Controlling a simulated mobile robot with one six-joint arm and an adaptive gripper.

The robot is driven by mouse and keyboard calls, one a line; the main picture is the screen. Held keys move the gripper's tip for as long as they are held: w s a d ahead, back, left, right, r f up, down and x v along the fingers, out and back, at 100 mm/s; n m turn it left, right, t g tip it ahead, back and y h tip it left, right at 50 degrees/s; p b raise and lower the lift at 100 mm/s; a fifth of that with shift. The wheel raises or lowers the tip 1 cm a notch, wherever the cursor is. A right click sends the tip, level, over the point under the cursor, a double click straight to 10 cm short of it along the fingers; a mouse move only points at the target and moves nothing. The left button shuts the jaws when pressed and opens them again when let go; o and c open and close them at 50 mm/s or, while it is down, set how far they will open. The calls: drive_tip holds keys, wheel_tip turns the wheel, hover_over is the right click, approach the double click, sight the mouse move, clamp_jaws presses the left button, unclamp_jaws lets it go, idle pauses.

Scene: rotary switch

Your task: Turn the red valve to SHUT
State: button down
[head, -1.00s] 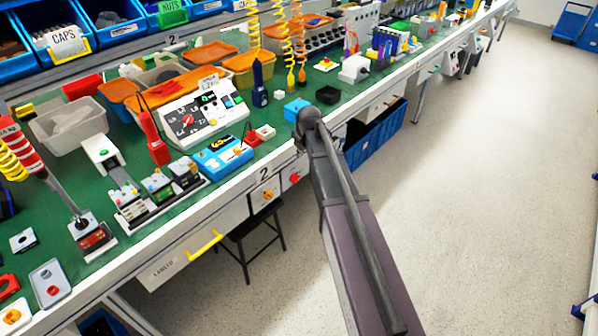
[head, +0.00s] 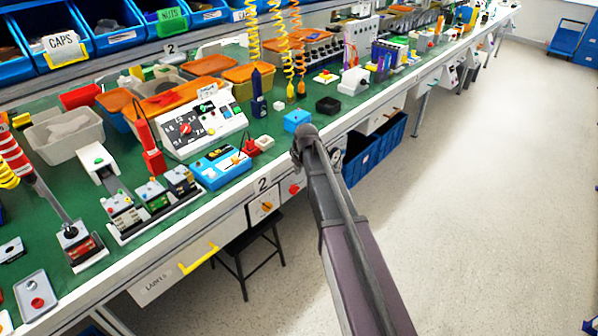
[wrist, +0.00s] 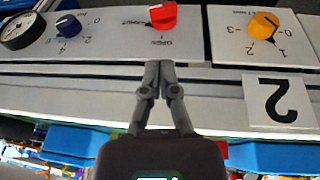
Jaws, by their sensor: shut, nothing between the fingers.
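The red valve (wrist: 163,15) is a red knob on a pale plate at the top middle of the wrist view. Lettering lies to its left and below it, upside down and too small to read surely. My gripper (wrist: 158,66) is shut and empty, its fingertips just below the knob in the picture; a gap shows between them. In the head view the red valve (head: 294,188) is a small red spot on the bench's front, left of my arm. My gripper is hidden there by my own arm.
An orange knob (wrist: 263,22) sits right of the valve, a dark blue knob (wrist: 68,26) and a round gauge (wrist: 22,30) left. A "2" label (wrist: 279,101) is near the fingers. A black stool (head: 243,245) stands under the bench.

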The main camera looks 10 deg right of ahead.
drive_tip(key=b, duration=0.5)
hover_over(297, 187)
drive_tip(key=s, duration=0.2)
drive_tip(key=shift+s+x, duration=0.2)
drive_tip(key=shift+x, duration=0.7)
drive_tip(key=shift+s+x, duration=0.15)
drive_tip(key=shift+x, duration=0.75)
drive_tip(key=shift+s+x, duration=0.2)
drive_tip(key=shift+x, duration=0.7)
drive_tip(key=shift+w+d+f+b, duration=0.1)
drive_tip(key=shift+d+f+b, duration=0.05)
drive_tip(key=shift+f+b, duration=0.45)
drive_tip(key=shift+w+d+f+b, duration=0.1)
drive_tip(key=shift+w+f+b, duration=0.05)
drive_tip(key=shift+f+b, duration=0.45)
drive_tip(key=shift+w+d+f+b, duration=0.1)
drive_tip(key=shift+d+f+b, duration=0.05)
drive_tip(key=shift+f+b, duration=0.4)
drive_tip(key=shift+f, duration=0.15)
drive_tip(key=shift+a, duration=0.1)
